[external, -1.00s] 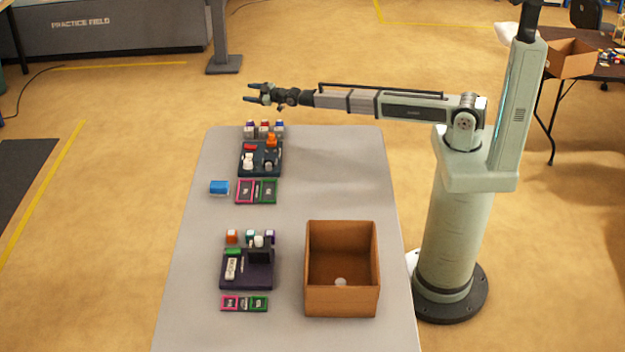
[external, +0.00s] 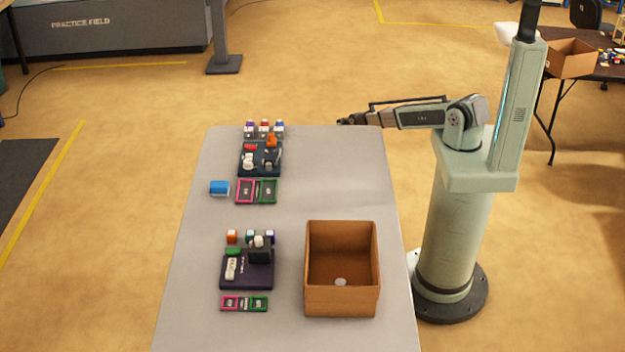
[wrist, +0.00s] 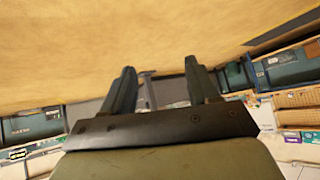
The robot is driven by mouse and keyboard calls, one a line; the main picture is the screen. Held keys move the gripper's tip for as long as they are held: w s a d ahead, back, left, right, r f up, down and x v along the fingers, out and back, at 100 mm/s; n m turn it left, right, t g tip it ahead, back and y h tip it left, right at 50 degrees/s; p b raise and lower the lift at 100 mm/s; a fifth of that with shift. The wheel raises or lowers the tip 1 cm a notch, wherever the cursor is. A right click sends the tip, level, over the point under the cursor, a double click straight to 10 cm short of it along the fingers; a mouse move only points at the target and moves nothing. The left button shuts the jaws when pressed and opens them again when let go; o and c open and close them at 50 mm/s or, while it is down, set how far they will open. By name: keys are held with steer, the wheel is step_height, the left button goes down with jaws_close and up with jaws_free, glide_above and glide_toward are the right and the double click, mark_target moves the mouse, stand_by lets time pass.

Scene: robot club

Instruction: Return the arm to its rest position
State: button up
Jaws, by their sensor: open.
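My arm reaches from its pale green column over the far right end of the grey table (external: 330,200). Beyond the fingers the wrist view shows tan floor and room structures, tilted, with no table objects within reach of the fingers.
A cardboard box (external: 342,302) with a small white disc inside stands at the table's front right. Dark trays (external: 260,172) and (external: 246,284) with small parts line the left side. The table's right rear is clear.

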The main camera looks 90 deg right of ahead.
steer(key=s+a+f+m+g+y, duration=0.3)
steer(key=s+a+f, duration=0.4)
steer(key=a+f, duration=0.4)
steer(key=s+a+f+m+g+y, duration=0.2)
steer(key=s+a+f+g+y, duration=0.15)
steer(key=s+a+f, duration=0.6)
steer(key=s+a+r+n+g+y, duration=0.15)
steer(key=a+n, duration=0.25)
steer(key=a, duration=0.7)
steer(key=a+r+n+g, duration=0.1)
steer(key=a+n+g, duration=0.15)
steer(key=a, duration=0.75)
steer(key=s+a+r+n+g, duration=0.1)
steer(key=s+a+r+n, duration=0.2)
steer(key=a, duration=0.4)
steer(key=s+a+r+n+g+h, duration=0.1)
steer(key=s+a+r+n, duration=0.3)
steer(key=s+a+n, duration=0.1)
steer(key=shift+s+a+r+n, duration=0.15)
steer(key=shift+s+a+n, duration=0.2)
steer(key=shift+a+n, duration=0.45)
steer(key=shift+a, duration=0.1)
